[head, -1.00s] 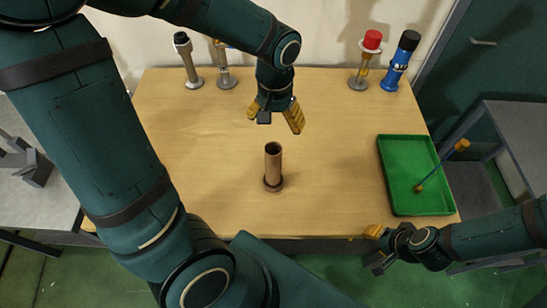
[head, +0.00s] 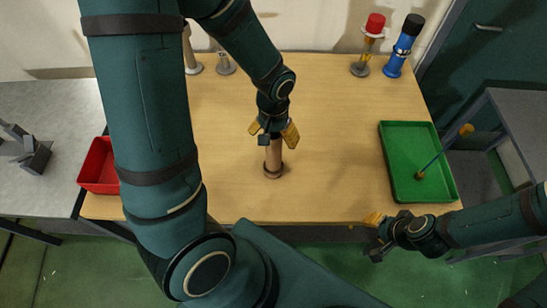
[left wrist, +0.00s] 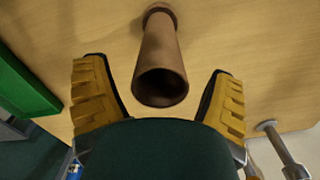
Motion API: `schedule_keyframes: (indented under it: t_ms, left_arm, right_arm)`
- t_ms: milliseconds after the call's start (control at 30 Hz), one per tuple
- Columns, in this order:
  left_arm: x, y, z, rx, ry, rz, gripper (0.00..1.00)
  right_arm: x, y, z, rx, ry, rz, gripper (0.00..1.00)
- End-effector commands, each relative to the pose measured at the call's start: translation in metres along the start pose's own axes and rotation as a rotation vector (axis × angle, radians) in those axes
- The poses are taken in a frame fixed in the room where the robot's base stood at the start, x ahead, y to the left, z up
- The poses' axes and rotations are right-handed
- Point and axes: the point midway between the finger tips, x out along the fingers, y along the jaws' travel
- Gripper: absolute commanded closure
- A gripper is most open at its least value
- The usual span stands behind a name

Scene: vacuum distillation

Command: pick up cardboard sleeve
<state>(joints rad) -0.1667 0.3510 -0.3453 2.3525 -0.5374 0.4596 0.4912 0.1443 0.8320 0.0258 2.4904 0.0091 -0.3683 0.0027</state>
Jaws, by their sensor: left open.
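The cardboard sleeve (head: 273,152) is a brown tube standing upright near the middle of the wooden table (head: 330,190), with a wider brown ring at its foot. My left gripper (head: 272,132) is open just above it and hides its top in the head view. In the left wrist view, the sleeve (left wrist: 160,50) shows its dark open mouth between the two spread yellow fingers (left wrist: 158,90), with a gap on each side. My right gripper (head: 374,235) is beyond the table's front edge at the right. Its finger opening is unclear.
A green tray (head: 392,185) with an orange-handled rod (head: 445,150) lies at the right. A red bin (head: 98,168) is at the left. A red-capped stand (head: 372,35), a blue cylinder (head: 403,45) and a metal stand (head: 226,66) are at the back.

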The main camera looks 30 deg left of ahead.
Motion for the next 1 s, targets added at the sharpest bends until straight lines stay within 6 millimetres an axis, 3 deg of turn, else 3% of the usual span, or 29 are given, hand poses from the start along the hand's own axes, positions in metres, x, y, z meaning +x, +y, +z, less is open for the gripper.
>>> schedule_keyframes:
  t_ms: [133,367,467,600,867,1000]
  left_arm:
    - [0.013,0.000,0.000,-0.001,-0.002,0.000,0.16]
    - [0.013,0.000,0.000,-0.001,0.000,0.000,0.16]
    - [0.013,0.000,0.000,-0.001,0.000,0.000,0.44]
    - [0.013,0.000,0.000,-0.001,0.000,0.000,0.94]
    - [0.012,0.000,0.000,-0.001,0.001,0.001,0.96]
    - [0.002,0.000,-0.001,-0.001,0.005,0.002,0.96]
  right_arm:
    - [0.002,0.001,0.000,0.000,0.000,0.001,0.63]
    - [0.002,0.001,0.000,0.000,0.000,0.001,0.63]
    - [0.002,0.001,0.000,0.000,0.000,0.001,0.63]
    - [0.002,0.001,0.000,0.000,0.000,0.001,0.63]
    - [0.002,0.001,0.000,0.000,0.000,0.000,0.63]
    - [0.000,0.000,0.000,0.000,0.000,0.000,0.63]
